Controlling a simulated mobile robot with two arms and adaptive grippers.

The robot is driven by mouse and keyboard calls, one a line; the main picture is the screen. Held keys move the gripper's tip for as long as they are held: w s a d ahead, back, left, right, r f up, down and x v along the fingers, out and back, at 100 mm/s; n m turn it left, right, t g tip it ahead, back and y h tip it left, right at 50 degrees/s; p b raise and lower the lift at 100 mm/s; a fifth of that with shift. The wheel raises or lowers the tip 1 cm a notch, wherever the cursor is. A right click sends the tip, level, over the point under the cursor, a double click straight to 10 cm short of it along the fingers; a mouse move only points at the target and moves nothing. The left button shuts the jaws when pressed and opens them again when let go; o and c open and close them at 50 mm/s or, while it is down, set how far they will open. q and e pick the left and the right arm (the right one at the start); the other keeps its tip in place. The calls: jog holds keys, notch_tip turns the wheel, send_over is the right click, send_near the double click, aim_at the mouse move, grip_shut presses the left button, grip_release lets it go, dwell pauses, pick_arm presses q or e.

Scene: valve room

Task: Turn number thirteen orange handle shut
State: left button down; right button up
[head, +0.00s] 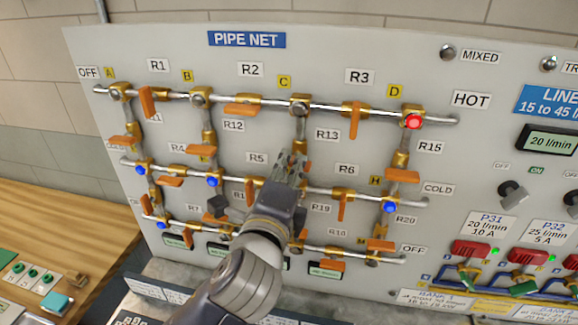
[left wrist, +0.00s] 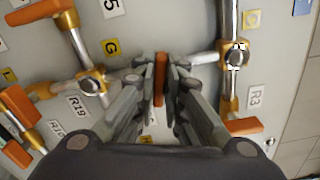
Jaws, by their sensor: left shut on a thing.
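The number thirteen valve sits on the upright pipe between node C and the G node below it, left of the R13 label (head: 327,134). Its orange handle (left wrist: 161,78) shows in the left wrist view between the fingers and lies roughly across the pipe run. My left gripper (head: 292,162) reaches up from below to that valve in the head view and hides most of it. In the left wrist view my left gripper (left wrist: 165,75) is shut on the handle, with a finger on each side. My right gripper is not in view.
A red lamp (head: 414,122) glows near D. A wooden bench (head: 60,225) stands at left.

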pick_arm(q)
jog(key=shift+n, duration=1.5)
jog(key=shift+r, duration=0.1)
jog(key=c, duration=1.7)
grip_release()
jog(key=shift+w+d+f, duration=0.15)
jog(key=shift+w+f, duration=0.05)
jog(key=shift+w, duration=0.05)
jog(key=shift+s+a, duration=0.25)
jog(key=shift+s, duration=1)
jog(key=shift+s+a, duration=0.25)
jog(key=shift+s, duration=1)
jog(key=shift+s+a, duration=0.25)
jog(key=shift+s, duration=1)
